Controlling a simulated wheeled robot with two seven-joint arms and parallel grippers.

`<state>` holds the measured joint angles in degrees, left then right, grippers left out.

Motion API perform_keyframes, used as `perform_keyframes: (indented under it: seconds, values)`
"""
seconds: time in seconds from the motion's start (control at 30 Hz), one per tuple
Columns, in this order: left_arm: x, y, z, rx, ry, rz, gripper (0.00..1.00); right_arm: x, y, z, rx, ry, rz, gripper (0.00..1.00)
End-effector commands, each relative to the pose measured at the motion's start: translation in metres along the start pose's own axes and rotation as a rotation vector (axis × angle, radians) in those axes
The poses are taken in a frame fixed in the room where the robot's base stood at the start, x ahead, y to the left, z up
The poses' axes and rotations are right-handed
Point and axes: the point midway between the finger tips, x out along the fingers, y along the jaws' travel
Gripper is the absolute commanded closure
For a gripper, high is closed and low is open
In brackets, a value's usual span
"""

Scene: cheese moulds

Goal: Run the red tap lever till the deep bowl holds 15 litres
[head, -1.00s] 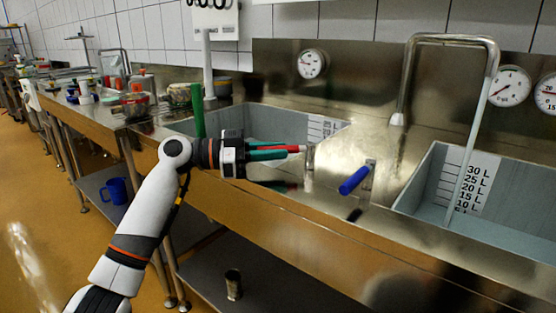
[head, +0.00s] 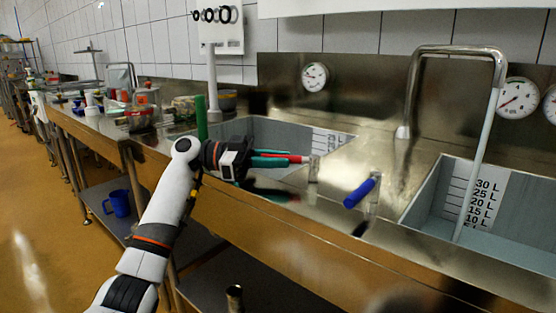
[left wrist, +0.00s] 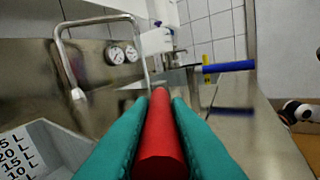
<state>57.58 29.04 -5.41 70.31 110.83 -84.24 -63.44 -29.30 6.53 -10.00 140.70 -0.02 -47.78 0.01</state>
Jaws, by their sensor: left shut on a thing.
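My left gripper (head: 285,160) has teal fingers and is shut on the red tap lever (left wrist: 160,140), which lies between them. In the head view the lever sticks out past the fingertips towards a metal post beside the left basin. The right basin (head: 436,195) has a litre scale (head: 478,203) on its wall. A tall bent tap (head: 455,50) stands over it, and a pale stream runs from its mouth down into the basin. A pale blue surface meets the scale just below the 10 L mark. I cannot tell which basin is the deep bowl. My right gripper is out of view.
A blue lever (head: 362,191) stands on the counter right of my left gripper and shows in the left wrist view (left wrist: 230,66). The left basin (head: 262,132) has its own scale. Round gauges (head: 517,98) hang behind. Jars and tools crowd the far left counter.

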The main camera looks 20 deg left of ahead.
Motion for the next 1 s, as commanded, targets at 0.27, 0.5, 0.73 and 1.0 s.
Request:
perform_keyframes:
  seconds: [0.27,0.5,0.73,1.0]
  values:
    - [0.0,0.0,0.0,-0.001,-0.003,0.001,0.62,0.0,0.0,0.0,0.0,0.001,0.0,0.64]
    - [0.0,0.0,0.0,-0.001,-0.001,0.0,0.62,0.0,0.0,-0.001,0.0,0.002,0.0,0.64]
    - [-0.025,0.001,0.001,-0.003,0.0,0.003,0.62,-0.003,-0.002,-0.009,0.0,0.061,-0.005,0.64]
    - [-0.083,0.001,0.001,-0.003,-0.002,0.003,0.62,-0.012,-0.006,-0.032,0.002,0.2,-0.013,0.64]
